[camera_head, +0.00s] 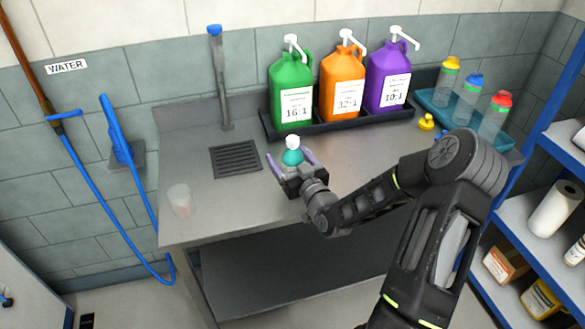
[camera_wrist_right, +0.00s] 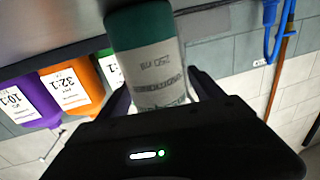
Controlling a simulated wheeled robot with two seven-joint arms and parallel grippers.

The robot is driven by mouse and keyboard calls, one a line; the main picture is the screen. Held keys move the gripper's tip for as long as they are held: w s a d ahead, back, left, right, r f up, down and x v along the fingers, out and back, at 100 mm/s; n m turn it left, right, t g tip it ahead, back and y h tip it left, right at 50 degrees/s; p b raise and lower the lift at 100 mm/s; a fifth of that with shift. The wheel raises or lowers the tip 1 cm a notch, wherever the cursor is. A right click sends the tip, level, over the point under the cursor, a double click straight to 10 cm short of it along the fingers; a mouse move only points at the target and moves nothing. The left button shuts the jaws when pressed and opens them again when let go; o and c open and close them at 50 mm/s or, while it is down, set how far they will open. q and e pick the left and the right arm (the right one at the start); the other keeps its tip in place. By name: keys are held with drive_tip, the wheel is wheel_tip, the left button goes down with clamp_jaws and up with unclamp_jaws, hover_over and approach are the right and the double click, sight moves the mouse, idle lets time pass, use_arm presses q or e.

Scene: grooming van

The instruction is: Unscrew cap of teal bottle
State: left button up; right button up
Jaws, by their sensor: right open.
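The teal bottle (camera_head: 292,158) with its white cap (camera_head: 293,141) is on the steel counter, near the drain grate. In the right wrist view the bottle (camera_wrist_right: 148,65) is large and upside down in the picture, teal at its base and pale with printed marks above; its cap is hidden behind my gripper body. My right gripper (camera_head: 290,160) is open, with its purple-grey fingers on either side of the bottle. I cannot tell whether the fingers touch it. My left gripper is not in view.
Green (camera_head: 292,90), orange (camera_head: 342,85) and purple (camera_head: 388,80) pump jugs stand in a black tray behind. A clear cup (camera_head: 180,200) is at the counter's left.

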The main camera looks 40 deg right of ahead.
drive_tip(key=c, duration=1.6)
drive_tip(key=shift+r, duration=0.2)
wheel_tip(320, 180, up, 10)
drive_tip(key=shift+f+b, duration=0.15)
drive_tip(key=shift+b, duration=0.35)
drive_tip(key=shift+c, duration=0.2)
drive_tip(key=o, duration=1)
clamp_jaws()
